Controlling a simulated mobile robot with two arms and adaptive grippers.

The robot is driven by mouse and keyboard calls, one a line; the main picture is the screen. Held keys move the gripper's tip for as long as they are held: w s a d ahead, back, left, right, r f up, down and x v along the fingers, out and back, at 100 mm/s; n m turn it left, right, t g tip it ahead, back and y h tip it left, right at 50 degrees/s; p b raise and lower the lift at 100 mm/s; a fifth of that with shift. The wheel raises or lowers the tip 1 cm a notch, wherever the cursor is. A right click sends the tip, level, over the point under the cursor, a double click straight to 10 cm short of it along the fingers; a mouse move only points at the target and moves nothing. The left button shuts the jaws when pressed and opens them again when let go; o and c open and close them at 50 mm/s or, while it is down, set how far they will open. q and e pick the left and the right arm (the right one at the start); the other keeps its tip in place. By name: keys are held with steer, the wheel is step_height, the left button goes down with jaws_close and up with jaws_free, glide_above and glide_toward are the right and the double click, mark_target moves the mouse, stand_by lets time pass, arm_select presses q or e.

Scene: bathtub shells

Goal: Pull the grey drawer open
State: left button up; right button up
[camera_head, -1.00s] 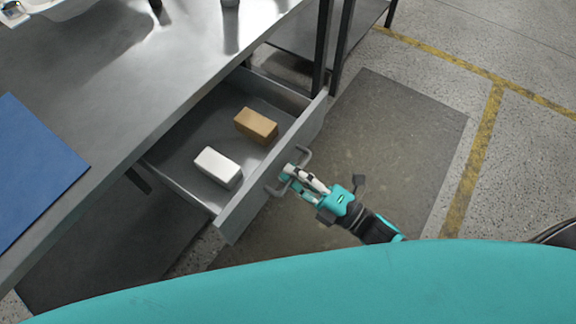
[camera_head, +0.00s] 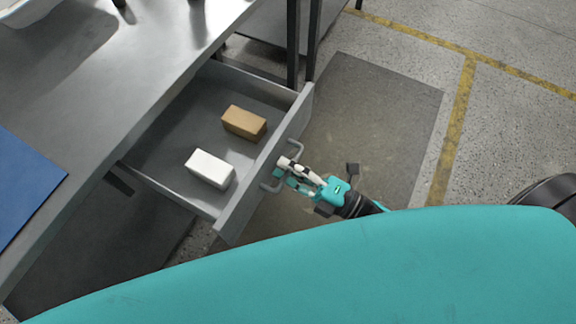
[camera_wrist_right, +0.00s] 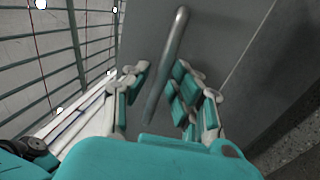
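The grey drawer (camera_head: 262,182) stands pulled out from under the metal table. Its grey bar handle (camera_head: 292,146) is on the front face and crosses the right wrist view (camera_wrist_right: 168,62). My right gripper (camera_head: 285,170) is at the handle. In the right wrist view, its teal-padded fingers (camera_wrist_right: 160,88) lie on both sides of the bar, closed about it; exact pad contact is hard to see. A white box (camera_head: 210,169) and a brown box (camera_head: 244,123) lie inside the drawer. My left gripper is not in view.
The metal table (camera_head: 120,85) bears a blue mat (camera_head: 25,190) at the left. Dark table legs (camera_head: 294,45) stand beyond the drawer's far end. A dark floor mat (camera_head: 375,110) lies clear to the right of the drawer.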

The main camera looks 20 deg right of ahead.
steer(key=shift+o, duration=0.5)
steer(key=v, duration=1.2)
